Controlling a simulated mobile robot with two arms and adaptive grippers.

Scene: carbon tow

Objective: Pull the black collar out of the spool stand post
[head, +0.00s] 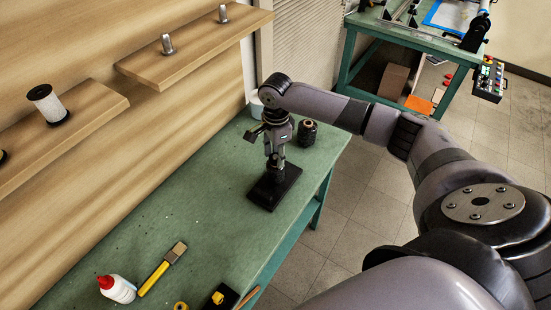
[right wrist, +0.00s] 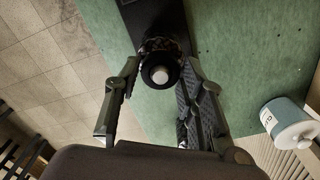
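The spool stand has a black rectangular base (head: 274,188) on the green bench, below my right gripper (head: 275,155). In the right wrist view its post (right wrist: 160,75) is seen from above as a pale round tip. The black collar (right wrist: 174,68) is a dark ring around that tip. My right gripper (right wrist: 160,75) points down with its fingers apart, one on each side of the collar. I see no clear grip on it. In the head view the gripper hides most of the post and collar. My left gripper is not in view.
A dark spool (head: 307,133) stands right of the gripper. Wall shelves (head: 195,48) are at left. The bench middle is clear.

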